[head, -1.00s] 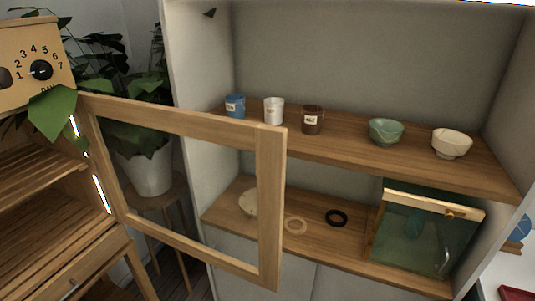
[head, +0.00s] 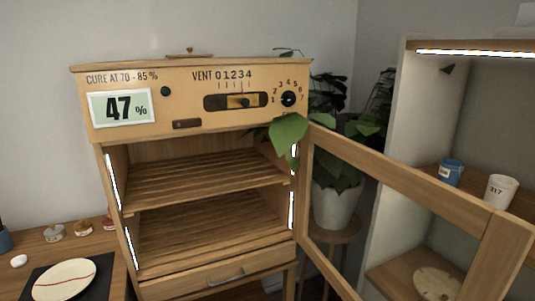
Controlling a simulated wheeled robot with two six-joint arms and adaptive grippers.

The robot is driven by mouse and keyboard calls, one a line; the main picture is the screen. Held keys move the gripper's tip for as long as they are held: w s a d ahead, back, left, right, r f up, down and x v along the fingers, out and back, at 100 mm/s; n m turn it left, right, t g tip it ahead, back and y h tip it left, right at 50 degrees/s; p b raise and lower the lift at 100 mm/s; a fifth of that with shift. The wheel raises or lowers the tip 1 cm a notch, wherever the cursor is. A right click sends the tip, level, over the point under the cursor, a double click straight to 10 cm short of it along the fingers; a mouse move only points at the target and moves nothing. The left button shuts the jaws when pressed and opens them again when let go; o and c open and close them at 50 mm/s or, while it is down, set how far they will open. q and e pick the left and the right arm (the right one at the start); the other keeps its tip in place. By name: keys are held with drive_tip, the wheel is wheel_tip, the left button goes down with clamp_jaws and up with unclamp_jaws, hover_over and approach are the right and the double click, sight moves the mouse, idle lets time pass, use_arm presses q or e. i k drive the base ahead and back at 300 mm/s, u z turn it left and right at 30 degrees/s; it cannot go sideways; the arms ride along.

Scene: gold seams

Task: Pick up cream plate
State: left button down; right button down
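A cream plate (head: 66,279) with a thin reddish line across it lies on a dark mat (head: 104,264) at the lower left, on a wooden table. A second round, cream-coloured disc (head: 437,283) lies on the lower shelf at the right and is partly cut off by the frame edge. Neither of my grippers shows in the head view.
A wooden cabinet (head: 190,72) with slatted shelves stands in the middle, its framed door (head: 395,178) open to the right. Small jars (head: 82,228) stand behind the plate. A blue cup (head: 450,172) and white cup (head: 500,190) stand on the right shelf.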

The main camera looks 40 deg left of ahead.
sight(66, 279)
drive_tip(key=k, duration=0.5)
drive_tip(key=u, duration=1.15)
drive_tip(key=i, duration=0.4)
drive_tip(key=u, duration=0.55)
